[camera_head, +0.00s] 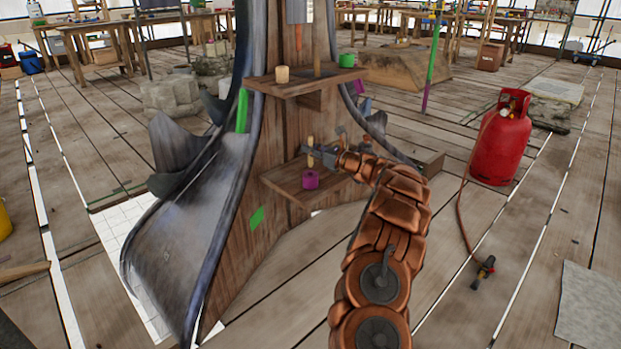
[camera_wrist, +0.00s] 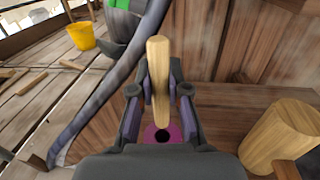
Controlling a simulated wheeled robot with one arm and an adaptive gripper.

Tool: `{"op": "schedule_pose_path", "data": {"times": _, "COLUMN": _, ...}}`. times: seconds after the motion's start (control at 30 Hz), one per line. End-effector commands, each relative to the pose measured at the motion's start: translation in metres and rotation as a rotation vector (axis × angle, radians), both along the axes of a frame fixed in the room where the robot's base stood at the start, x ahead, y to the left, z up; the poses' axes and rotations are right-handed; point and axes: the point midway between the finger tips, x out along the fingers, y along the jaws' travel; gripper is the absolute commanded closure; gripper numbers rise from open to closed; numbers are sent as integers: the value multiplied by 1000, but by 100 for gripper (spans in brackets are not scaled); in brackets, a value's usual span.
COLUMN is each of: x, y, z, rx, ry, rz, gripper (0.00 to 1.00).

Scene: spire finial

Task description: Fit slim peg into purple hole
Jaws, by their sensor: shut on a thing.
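My gripper (camera_head: 318,153) is shut on the slim peg (camera_head: 310,146), a pale wooden dowel. The peg also shows in the wrist view (camera_wrist: 158,75), between the two fingers (camera_wrist: 160,98). It stands roughly upright in the head view, its lower end close to the purple block. In the wrist view the purple block (camera_wrist: 176,131) shows a dark round hole near the peg's lower end. The hole looks empty, with the peg apart from it.
A red gas bottle (camera_head: 502,140) stands on the floor to the right.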

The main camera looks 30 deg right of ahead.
Motion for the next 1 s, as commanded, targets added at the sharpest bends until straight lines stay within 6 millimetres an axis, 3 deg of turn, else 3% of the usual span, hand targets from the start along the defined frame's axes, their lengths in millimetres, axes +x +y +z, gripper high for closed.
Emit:
{"op": "schedule_pose_path", "data": {"times": 0.03, "x": 0, "y": 0, "z": -14, "rx": 0, "ry": 2, "rz": 0, "gripper": 100}}
{"op": "schedule_pose_path", "data": {"times": 0.27, "x": 0, "y": 0, "z": -32, "rx": -1, "ry": 2, "rz": 0, "gripper": 100}}
{"op": "schedule_pose_path", "data": {"times": 0.53, "x": 0, "y": 0, "z": -71, "rx": -1, "ry": 3, "rz": 0, "gripper": 100}}
{"op": "schedule_pose_path", "data": {"times": 0.97, "x": 0, "y": 0, "z": -75, "rx": -1, "ry": 1, "rz": 1, "gripper": 100}}
{"op": "schedule_pose_path", "data": {"times": 1.0, "x": 0, "y": 0, "z": -76, "rx": -1, "ry": 1, "rz": 1, "gripper": 83}}
